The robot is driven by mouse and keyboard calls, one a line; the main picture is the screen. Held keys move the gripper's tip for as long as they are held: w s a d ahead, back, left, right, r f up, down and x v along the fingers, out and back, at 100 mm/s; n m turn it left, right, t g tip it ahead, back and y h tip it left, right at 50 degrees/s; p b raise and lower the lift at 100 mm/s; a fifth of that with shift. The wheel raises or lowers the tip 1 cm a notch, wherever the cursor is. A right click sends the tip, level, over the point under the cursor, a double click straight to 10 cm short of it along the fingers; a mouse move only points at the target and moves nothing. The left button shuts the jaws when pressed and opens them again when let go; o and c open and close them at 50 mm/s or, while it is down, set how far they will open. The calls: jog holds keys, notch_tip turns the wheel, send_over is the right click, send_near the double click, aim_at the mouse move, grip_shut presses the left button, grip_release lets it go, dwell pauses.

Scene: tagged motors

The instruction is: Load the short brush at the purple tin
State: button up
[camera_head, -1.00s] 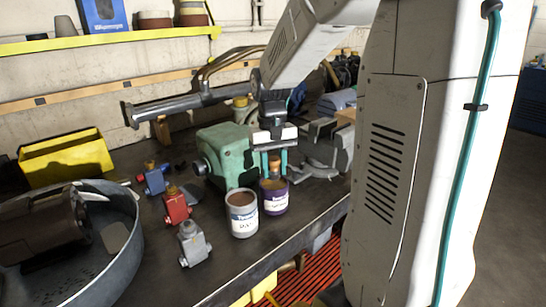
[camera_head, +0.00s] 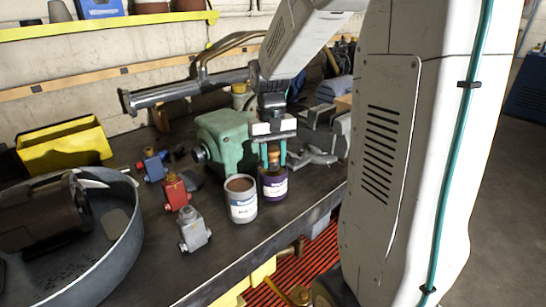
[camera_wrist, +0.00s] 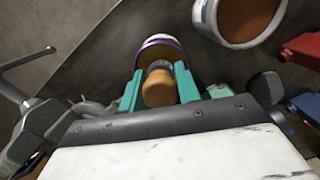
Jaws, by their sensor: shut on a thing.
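My gripper (camera_head: 273,159) has teal fingers and is shut on the short brush, whose rounded orange-brown handle (camera_wrist: 158,90) shows between the fingers in the wrist view. The brush is upright, its lower end hidden at the mouth of the purple tin. The purple tin (camera_head: 274,187), with a white label, stands on the bench directly under my gripper. Its rim also shows in the wrist view (camera_wrist: 150,43). I cannot tell how deep the brush reaches into the tin.
A grey-white tin (camera_head: 242,205) with brown contents stands just left of the purple tin. Red (camera_head: 175,193), blue (camera_head: 153,167) and grey (camera_head: 193,230) motors sit further left. A green machine (camera_head: 226,142) stands behind. A round grey tub (camera_head: 120,245) and a yellow bin (camera_head: 62,150) are at left.

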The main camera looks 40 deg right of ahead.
aim_at(274, 151)
jog(key=shift+f, duration=0.6)
dwell(1.2)
jog(key=shift+r, duration=0.1)
jog(key=shift+r, duration=3.45)
